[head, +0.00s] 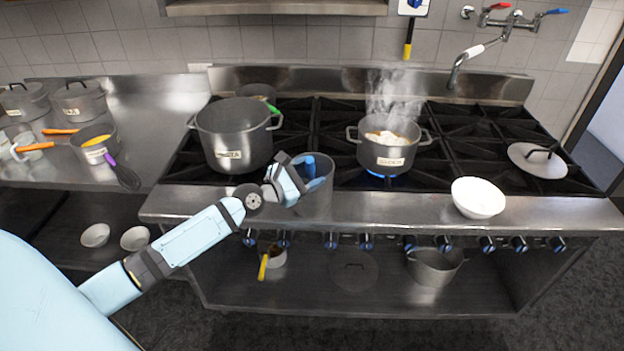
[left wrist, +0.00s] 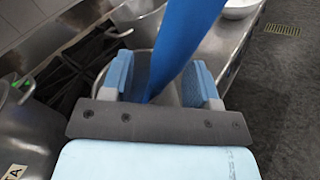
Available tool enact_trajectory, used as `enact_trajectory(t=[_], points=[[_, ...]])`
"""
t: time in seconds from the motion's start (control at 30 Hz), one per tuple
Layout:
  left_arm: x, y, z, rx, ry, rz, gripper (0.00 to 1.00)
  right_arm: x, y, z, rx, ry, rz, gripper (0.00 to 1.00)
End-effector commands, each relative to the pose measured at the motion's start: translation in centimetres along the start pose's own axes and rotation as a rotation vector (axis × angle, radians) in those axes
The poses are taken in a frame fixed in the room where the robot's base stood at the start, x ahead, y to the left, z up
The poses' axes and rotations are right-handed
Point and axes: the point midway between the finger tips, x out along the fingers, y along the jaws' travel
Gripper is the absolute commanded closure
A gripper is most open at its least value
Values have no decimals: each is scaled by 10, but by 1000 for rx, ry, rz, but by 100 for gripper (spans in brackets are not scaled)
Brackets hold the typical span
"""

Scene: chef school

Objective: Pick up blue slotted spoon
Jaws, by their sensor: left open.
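The blue slotted spoon shows as a broad blue handle (left wrist: 190,40) in the left wrist view, running between the finger pads of my left gripper (left wrist: 158,82). Both fingers are apart, with gaps beside the handle, so the gripper is open around it. In the head view my left gripper (head: 301,168) is at a tall metal container (head: 318,196) on the stove's front edge, and a bit of blue handle (head: 310,165) shows there. The slotted end of the spoon is hidden. My right gripper is not in view.
A large grey pot (head: 230,135) stands left of the gripper. A steaming pot (head: 388,155) sits over a blue flame to the right. A white bowl (head: 478,198) stands on the front ledge. A lid (head: 538,160) lies at the far right, and counter pots stand left.

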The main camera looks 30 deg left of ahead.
Motion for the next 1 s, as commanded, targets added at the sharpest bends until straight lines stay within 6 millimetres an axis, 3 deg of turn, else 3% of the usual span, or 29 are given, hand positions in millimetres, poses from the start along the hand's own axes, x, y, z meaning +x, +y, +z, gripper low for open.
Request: enact_trajectory(t=[0.3,0.53,0.83,1.0], points=[[5,0,-1,1,1,-1,48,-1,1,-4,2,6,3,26],[5,0,0,1,1,-1,99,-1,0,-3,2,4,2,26],[5,0,1,1,0,0,99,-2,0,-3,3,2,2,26],[5,5,12,-1,-2,1,99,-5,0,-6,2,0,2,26]])
